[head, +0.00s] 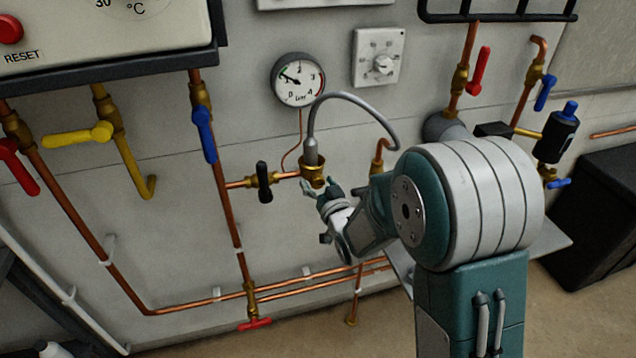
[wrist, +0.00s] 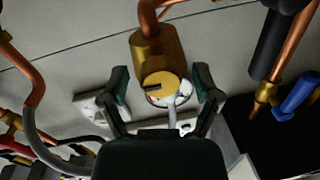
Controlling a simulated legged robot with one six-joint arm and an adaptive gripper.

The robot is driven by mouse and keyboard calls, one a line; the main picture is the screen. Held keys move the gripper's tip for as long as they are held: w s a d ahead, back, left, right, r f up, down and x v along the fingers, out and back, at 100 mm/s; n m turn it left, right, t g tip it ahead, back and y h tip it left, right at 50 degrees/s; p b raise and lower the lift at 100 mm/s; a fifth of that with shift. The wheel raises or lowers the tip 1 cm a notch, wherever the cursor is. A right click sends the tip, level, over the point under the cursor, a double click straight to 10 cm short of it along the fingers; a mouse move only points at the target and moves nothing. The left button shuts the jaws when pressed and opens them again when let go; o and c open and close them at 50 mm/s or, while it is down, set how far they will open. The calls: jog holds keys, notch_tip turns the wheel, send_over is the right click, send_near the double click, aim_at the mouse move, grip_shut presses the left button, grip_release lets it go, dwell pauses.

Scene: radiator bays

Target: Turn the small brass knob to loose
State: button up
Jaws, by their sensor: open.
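A brass fitting (head: 314,168) sits on the wall pipework at the middle, under a grey hose end. In the wrist view the brass body (wrist: 156,52) ends in a small round brass knob (wrist: 158,82) with a dark slot-like mark on its face. My gripper (head: 320,190) is open just below the fitting. In the wrist view its fingers (wrist: 162,84) stand apart on either side of the knob, with visible gaps and no clear contact. In the head view the knob is too small and partly hidden by the fingers to make out.
A black-handled valve (head: 264,181) is close left of the fitting. The grey hose (head: 352,97) loops above my wrist. A pressure gauge (head: 298,80) and a white dial box (head: 379,57) are on the wall above. A blue lever (head: 205,135) is further left.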

grip_shut()
jog(key=shift+n, duration=0.4)
jog(key=n, duration=0.4)
jog(key=shift+r+g, duration=0.1)
jog(key=shift+g, duration=0.2)
jog(key=shift+n+h, duration=0.3)
jog(key=shift+n, duration=1.8)
jog(key=shift+s, duration=0.1)
